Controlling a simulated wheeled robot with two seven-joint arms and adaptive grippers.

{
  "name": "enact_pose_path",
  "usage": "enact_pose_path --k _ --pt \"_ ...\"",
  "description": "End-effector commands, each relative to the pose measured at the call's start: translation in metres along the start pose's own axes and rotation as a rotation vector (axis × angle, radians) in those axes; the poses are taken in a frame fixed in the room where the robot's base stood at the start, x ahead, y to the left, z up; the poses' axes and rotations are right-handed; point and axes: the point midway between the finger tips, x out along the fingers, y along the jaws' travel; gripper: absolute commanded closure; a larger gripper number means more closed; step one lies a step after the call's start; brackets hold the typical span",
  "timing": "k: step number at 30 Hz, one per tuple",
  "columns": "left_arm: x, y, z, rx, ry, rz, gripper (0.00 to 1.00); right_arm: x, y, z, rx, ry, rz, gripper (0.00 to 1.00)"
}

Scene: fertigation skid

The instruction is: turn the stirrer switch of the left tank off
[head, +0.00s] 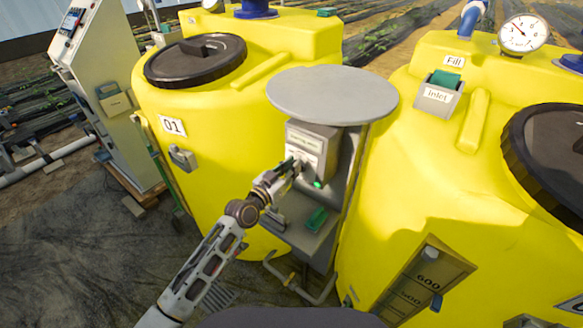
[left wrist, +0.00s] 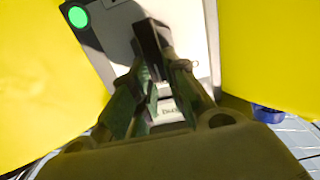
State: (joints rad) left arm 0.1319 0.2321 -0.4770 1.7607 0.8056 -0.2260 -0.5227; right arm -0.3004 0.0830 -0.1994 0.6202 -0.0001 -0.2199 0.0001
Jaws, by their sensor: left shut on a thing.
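The left tank (head: 225,105) is yellow, with a "01" label and a dark round lid. A grey switch box (head: 312,140) stands between the two tanks, under a round grey plate. My left gripper (head: 296,167) is at the box's front face, shut on a dark switch handle (left wrist: 150,42) that shows between its fingers in the left wrist view. The fingers hide much of the handle, and I cannot read its setting. A green lamp (head: 317,184) on the box is bright; it also shows in the left wrist view (left wrist: 79,17). My right gripper is out of view.
The right yellow tank (head: 400,170) stands close on the other side of the box. The round grey plate (head: 330,93) overhangs the box. Below are a green-topped fitting (head: 316,219) and a pipe (head: 300,288). Open ground lies at the lower left.

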Motion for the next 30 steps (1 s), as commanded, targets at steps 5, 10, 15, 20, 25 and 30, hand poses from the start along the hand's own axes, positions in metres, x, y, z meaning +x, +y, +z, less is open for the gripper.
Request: enact_pose_path --k 5,10,15,20,25,30 --pt "0.0 -0.001 0.0 -0.01 0.0 0.0 1.0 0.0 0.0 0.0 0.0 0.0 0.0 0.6" --pt "0.0 -0.002 0.0 -0.048 0.0 0.0 1.0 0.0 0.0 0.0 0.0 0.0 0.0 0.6" --pt "0.0 -0.004 0.0 -0.123 0.0 0.0 1.0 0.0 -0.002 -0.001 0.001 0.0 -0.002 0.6" --pt "0.0 -0.006 0.001 -0.227 0.0 0.0 1.0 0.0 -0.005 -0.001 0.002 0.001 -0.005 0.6" --pt "0.0 -0.01 0.002 -0.36 0.0 0.0 1.0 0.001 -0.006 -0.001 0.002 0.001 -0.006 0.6" --pt "0.0 -0.014 0.004 -0.502 -0.001 -0.001 1.0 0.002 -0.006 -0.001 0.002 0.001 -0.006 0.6"
